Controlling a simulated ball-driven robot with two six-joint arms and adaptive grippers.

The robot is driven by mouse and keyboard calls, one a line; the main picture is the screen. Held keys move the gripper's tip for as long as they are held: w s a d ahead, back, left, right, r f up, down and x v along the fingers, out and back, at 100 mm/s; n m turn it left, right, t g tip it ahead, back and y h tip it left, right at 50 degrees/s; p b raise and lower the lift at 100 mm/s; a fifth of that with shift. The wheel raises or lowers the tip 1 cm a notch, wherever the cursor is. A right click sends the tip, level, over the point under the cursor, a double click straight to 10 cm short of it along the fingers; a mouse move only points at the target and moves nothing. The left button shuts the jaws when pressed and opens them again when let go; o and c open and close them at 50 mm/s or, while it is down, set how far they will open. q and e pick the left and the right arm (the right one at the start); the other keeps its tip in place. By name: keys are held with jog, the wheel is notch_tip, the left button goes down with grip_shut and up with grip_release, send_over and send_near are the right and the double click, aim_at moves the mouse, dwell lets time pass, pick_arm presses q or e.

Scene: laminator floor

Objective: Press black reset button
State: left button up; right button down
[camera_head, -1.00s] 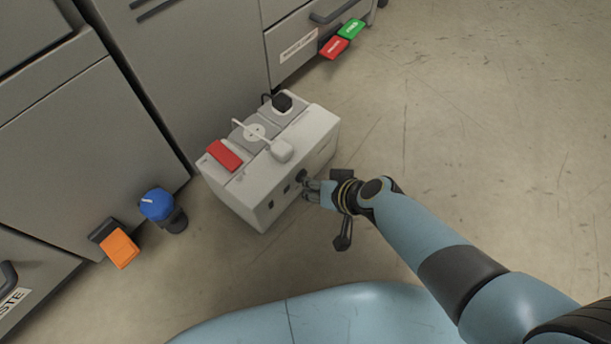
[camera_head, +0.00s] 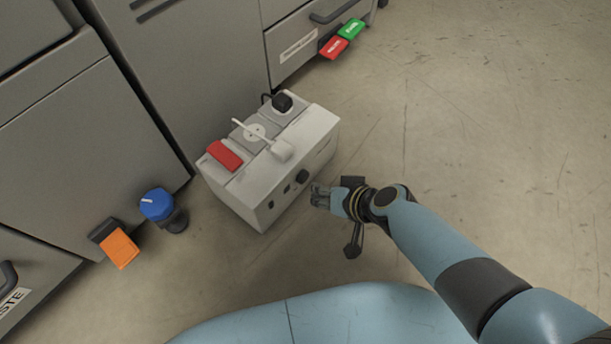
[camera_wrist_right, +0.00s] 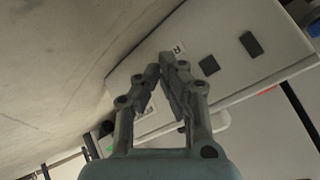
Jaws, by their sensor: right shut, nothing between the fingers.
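A white power box (camera_head: 238,205) stands on the floor against the grey cabinets. On its front face is a round black button (camera_head: 302,177), with smaller dark squares to its left. My right gripper (camera_head: 315,194) is shut and empty, just in front of that face, slightly below and right of the button, with a small gap to it. In the right wrist view, the shut fingers (camera_wrist_right: 164,68) point at the box face (camera_wrist_right: 230,25). Two dark squares (camera_wrist_right: 208,65) and a small "R" label (camera_wrist_right: 179,48) show there. I cannot make out the round button there. My left gripper is out of view.
A blue knob (camera_head: 157,204) and an orange switch (camera_head: 121,250) are at left. The floor to the right is clear.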

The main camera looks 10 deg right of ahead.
jog(key=shift+s+d, duration=0.7)
jog(key=shift+s, duration=0.25)
jog(key=shift+s+d, duration=0.7)
jog(key=shift+s, duration=0.2)
